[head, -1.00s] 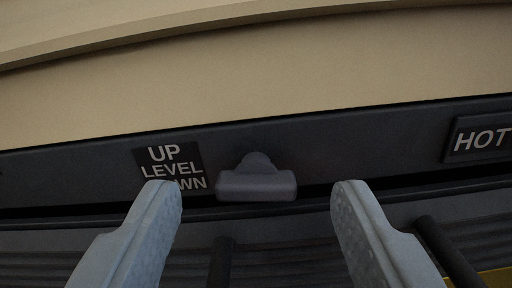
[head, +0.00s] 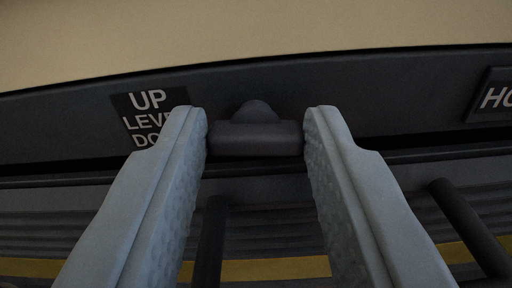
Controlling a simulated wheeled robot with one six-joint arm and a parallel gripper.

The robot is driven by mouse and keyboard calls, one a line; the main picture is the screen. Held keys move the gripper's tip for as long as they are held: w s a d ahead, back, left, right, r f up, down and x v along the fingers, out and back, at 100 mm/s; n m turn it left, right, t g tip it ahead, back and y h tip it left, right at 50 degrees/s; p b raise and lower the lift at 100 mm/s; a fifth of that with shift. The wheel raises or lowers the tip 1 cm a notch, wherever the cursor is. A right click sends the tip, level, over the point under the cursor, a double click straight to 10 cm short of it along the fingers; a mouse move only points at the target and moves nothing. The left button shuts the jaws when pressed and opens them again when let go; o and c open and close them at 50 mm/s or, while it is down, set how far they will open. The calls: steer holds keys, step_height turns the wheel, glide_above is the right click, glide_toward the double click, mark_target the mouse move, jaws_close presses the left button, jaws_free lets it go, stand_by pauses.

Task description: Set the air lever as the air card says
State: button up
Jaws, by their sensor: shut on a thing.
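The air lever (head: 255,138) is a dark grey bar on a rounded hub, set on a dark panel ahead of me. My gripper (head: 256,125) is shut on it, one light blue-grey finger against each end of the bar. A label (head: 148,103) to the left of the lever reads UP, LEVEL and a third word starting DO, partly hidden by my left finger. The bar looks roughly level in the picture. The air card is not in view.
A sign starting HO (head: 494,97) is cut off at the right edge. A beige surface (head: 250,45) lies above the panel. Dark rods (head: 470,228) and a yellow strip (head: 275,268) show below, near my fingers.

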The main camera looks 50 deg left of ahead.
steer(key=shift+n, duration=2.8)
steer(key=o, duration=1)
steer(key=shift+s, duration=0.1)
steer(key=v, duration=1.7)
steer(key=shift+s+d+r, duration=0.15)
steer(key=shift+d, duration=0.05)
